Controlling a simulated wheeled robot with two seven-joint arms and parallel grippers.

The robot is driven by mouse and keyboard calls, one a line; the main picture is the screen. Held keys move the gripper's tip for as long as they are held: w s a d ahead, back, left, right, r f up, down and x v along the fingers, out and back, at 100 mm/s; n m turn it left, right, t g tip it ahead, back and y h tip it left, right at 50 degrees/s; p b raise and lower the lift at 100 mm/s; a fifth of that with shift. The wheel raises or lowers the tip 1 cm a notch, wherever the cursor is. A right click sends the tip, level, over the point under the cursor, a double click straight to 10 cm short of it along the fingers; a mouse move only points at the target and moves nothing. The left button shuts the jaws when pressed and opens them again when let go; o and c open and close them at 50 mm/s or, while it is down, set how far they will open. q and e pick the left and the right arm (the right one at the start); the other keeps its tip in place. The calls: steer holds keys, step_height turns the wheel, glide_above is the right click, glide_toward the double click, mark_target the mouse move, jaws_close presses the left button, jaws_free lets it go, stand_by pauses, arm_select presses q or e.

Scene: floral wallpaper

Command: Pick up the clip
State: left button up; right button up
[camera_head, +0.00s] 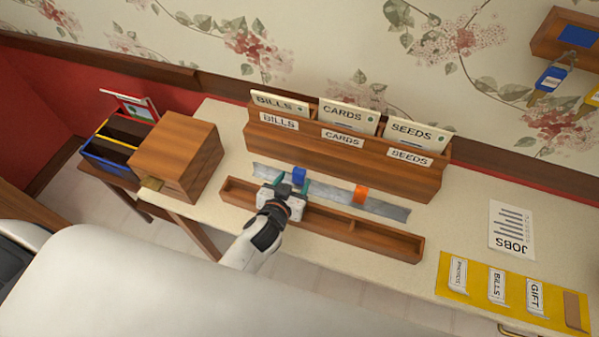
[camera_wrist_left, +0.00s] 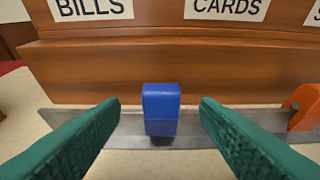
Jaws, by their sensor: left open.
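A blue clip (camera_head: 299,175) stands on a grey metal strip (camera_head: 325,192) in front of the wooden sorter. In the left wrist view the blue clip (camera_wrist_left: 161,108) is upright, centred between the green fingers. An orange clip (camera_head: 361,194) sits further right on the strip; it also shows at the right edge of the left wrist view (camera_wrist_left: 302,106). My left gripper (camera_head: 290,187) is open, its fingers on either side of the blue clip's line and apart from it. Whether the fingertips reach level with the clip is hard to tell. My right gripper is not in view.
A long wooden tray (camera_head: 385,242) lies just in front of the strip. The sorter (camera_head: 345,160) with BILLS, CARDS and SEEDS labels stands behind. A wooden box (camera_head: 176,157) is at left. A JOBS sheet (camera_head: 511,229) and yellow pocket mat (camera_head: 458,293) lie at right.

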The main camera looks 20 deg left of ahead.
mark_target(298, 175)
arm_select(q)
steer(key=p+x, duration=0.1)
steer(key=x, duration=0.4)
steer(key=shift+w, duration=0.1)
steer(key=c, duration=1)
